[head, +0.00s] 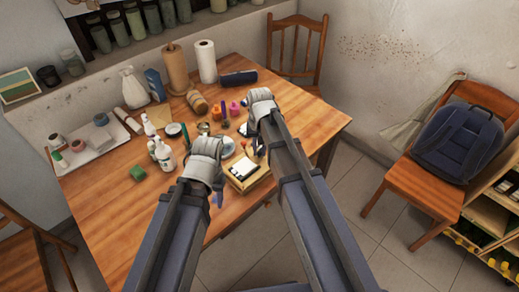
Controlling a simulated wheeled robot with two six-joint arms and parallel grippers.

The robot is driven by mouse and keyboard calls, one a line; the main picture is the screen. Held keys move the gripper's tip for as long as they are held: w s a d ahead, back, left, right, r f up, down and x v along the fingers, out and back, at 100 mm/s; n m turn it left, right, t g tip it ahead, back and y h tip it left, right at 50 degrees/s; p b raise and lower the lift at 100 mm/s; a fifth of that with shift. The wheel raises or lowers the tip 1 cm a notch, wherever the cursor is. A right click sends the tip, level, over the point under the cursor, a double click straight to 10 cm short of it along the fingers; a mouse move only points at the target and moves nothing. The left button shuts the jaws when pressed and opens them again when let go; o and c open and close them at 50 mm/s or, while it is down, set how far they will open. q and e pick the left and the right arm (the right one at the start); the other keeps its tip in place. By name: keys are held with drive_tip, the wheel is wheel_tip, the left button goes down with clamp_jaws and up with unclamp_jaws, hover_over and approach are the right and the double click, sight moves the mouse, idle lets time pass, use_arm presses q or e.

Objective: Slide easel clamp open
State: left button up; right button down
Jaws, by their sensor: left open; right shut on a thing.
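A small wooden easel or box (256,187) with a white and black panel (243,169) sits at the table's front edge, between my two arms. I cannot make out its clamp clearly. My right gripper (258,148) is at the far side of this wooden piece, pointing down. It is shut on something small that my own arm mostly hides. My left gripper (217,195) is open beside the left side of the wooden piece, near the table's front edge. Its fingers are mostly hidden under my wrist.
A chair with a blue backpack (458,142) stands right. The table's front left is clear.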

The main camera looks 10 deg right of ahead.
drive_tip(key=shift+w+d, duration=0.55)
drive_tip(key=shift+d, duration=0.2)
drive_tip(key=c, duration=0.8)
unclamp_jaws()
drive_tip(key=shift+d, duration=0.1)
drive_tip(key=shift+o, duration=0.2)
use_arm(q)
drive_tip(key=shift+r, duration=0.1)
drive_tip(key=shift+r+p, duration=0.5)
drive_tip(key=shift+p, duration=0.1)
use_arm(e)
drive_tip(key=shift+r, duration=0.6)
use_arm(q)
wheel_tip(320, 180, up, 7)
drive_tip(key=p, duration=0.6)
drive_tip(key=shift+f+p, duration=0.15)
drive_tip(key=shift+p, duration=0.2)
use_arm(e)
wheel_tip(320, 180, up, 7)
drive_tip(key=shift+f, duration=0.2)
